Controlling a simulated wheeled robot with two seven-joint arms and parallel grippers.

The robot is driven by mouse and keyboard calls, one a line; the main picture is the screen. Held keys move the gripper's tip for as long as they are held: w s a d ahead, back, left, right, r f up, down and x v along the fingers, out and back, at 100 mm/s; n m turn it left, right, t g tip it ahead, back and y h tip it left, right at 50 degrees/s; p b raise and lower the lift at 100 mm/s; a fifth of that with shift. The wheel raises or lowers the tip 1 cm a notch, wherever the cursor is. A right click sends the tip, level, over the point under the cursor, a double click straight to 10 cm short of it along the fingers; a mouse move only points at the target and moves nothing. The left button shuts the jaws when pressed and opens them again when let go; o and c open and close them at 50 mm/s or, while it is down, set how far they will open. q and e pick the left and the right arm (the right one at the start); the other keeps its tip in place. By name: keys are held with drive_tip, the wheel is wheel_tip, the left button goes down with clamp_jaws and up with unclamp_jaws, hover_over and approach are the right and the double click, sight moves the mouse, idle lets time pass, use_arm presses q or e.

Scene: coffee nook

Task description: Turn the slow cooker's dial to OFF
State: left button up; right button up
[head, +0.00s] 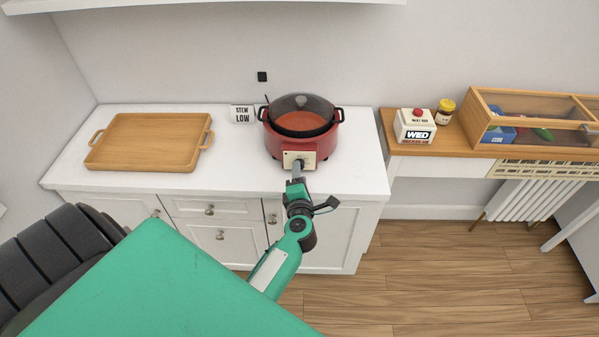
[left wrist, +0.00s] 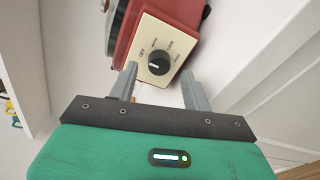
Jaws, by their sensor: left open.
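The red slow cooker (head: 333,140) stands on the white counter, with a dark pot and glass lid showing orange-brown contents. Its cream control panel (head: 310,160) faces me. In the left wrist view, the black round dial (left wrist: 159,66) sits on the cream panel (left wrist: 148,32), with OFF printed at its upper left and other small labels around it. A pale mark shows on the dial; its exact setting is hard to read. My left gripper (left wrist: 159,72) is open, with one finger on each side of the dial and no clear contact. In the head view my left gripper (head: 297,167) hides the dial.
A wooden tray (head: 150,142) lies on the counter at left. A "STEW LOW" sign (head: 242,115) stands beside the cooker. On the wooden shelf at right are a "WED" block (head: 415,127), a small jar (head: 445,110) and a wooden case (head: 535,103).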

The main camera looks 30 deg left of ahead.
use_arm(q)
drive_tip(key=f+b+v, duration=0.1)
drive_tip(key=v, duration=1)
drive_tip(key=shift+s+d+r+b, duration=0.2)
drive_tip(key=shift+r+b, duration=0.15)
drive_tip(key=shift+r, duration=0.1)
use_arm(e)
drive_tip(key=shift+w+f, duration=0.25)
drive_tip(key=shift+w, duration=0.3)
drive_tip(key=shift+w+f, duration=0.25)
drive_tip(key=shift+w, duration=0.3)
drive_tip(key=shift+s, duration=0.35)
